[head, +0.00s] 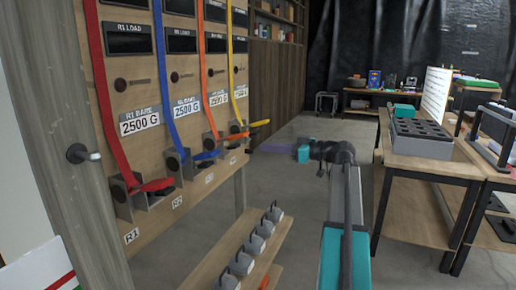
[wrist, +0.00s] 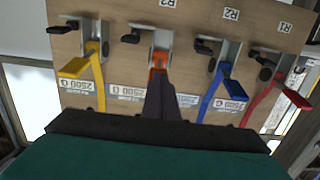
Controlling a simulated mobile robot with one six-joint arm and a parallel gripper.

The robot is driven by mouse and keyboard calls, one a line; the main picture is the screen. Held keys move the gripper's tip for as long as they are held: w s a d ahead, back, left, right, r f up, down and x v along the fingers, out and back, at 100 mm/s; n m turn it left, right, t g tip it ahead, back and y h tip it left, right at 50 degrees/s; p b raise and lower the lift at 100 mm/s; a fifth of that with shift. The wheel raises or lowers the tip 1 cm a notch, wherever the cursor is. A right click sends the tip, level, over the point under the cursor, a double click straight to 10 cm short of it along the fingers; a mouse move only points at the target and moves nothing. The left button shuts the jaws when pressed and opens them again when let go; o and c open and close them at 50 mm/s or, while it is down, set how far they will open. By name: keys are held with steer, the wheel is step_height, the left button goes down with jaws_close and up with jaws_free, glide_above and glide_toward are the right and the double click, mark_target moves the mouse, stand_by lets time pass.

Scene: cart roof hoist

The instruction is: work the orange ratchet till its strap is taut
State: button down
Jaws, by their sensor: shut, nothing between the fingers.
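The orange ratchet (head: 214,143) is on the wooden board at the left in the head view, third in the row. Its orange strap (head: 203,75) runs up from it and looks fairly straight. In the wrist view, which is upside down, the orange ratchet (wrist: 158,62) is near the top centre. My gripper (wrist: 160,76) is shut and empty; its dark fingers point at the orange ratchet and cover part of it. Whether they touch it I cannot tell. In the head view my gripper (head: 263,148) is right of the board.
A red ratchet (head: 150,187), a blue ratchet (head: 200,157) and a yellow ratchet (head: 250,129) share the board. Several grey weights (head: 255,241) stand on a low shelf below. A workbench (head: 420,170) with a grey tray stands at the right. Floor is clear between.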

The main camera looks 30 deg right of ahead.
steer(key=shift+f+v, duration=0.1)
steer(key=shift+v, duration=0.7)
steer(key=shift+f+v, duration=0.15)
steer(key=shift+v, duration=0.65)
steer(key=shift+d+m, duration=0.1)
steer(key=shift+m, duration=0.2)
stand_by(0.7)
